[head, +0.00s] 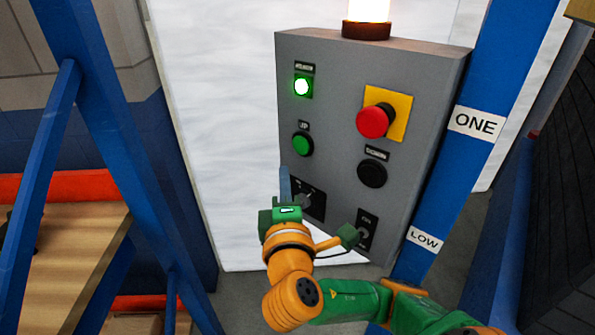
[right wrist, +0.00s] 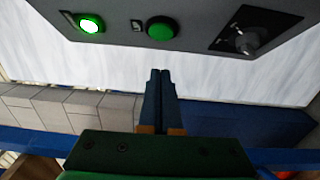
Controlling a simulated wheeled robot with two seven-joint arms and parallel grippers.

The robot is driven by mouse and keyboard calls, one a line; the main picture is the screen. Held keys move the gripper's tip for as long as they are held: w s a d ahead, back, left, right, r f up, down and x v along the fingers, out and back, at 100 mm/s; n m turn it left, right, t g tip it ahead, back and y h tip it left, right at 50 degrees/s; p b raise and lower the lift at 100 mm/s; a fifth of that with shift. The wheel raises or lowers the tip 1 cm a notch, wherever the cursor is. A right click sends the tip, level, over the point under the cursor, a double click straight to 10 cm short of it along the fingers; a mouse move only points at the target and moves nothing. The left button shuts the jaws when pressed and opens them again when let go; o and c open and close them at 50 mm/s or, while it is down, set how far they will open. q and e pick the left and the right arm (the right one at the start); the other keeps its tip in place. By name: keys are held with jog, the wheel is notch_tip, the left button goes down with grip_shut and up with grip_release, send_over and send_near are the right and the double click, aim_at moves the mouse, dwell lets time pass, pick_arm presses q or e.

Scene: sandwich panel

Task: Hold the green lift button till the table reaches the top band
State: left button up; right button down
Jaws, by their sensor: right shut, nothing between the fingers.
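The green lift button (head: 302,144), under a label reading UP, sits on the left side of the grey control panel (head: 330,70). It also shows in the right wrist view (right wrist: 161,29), a short way beyond my fingertips. My right gripper (head: 285,172) is shut and empty, its blue fingers pointing up, below and a little left of the button in the head view. In the right wrist view the closed fingers (right wrist: 158,78) look apart from the button. My left gripper is not in view. The table and its top band are not recognisable here.
A lit green lamp (head: 301,87) is above the button. A red stop knob (head: 372,121) on yellow, a black button (head: 372,173), a selector switch (head: 304,200) and a lower switch (head: 362,234) share the panel. A blue post (head: 462,160) with ONE and LOW labels stands right.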

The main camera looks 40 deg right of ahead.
aim_at(295, 145)
jog(key=w+d+p, duration=0.1)
jog(key=w+d, duration=0.1)
jog(key=w+d+p, duration=0.1)
jog(key=w+d, duration=0.1)
jog(key=d, duration=0.1)
jog(key=shift+w+d+r, duration=0.15)
jog(key=shift+w+d, duration=0.3)
jog(key=shift+d, duration=0.25)
jog(key=shift+a, duration=0.1)
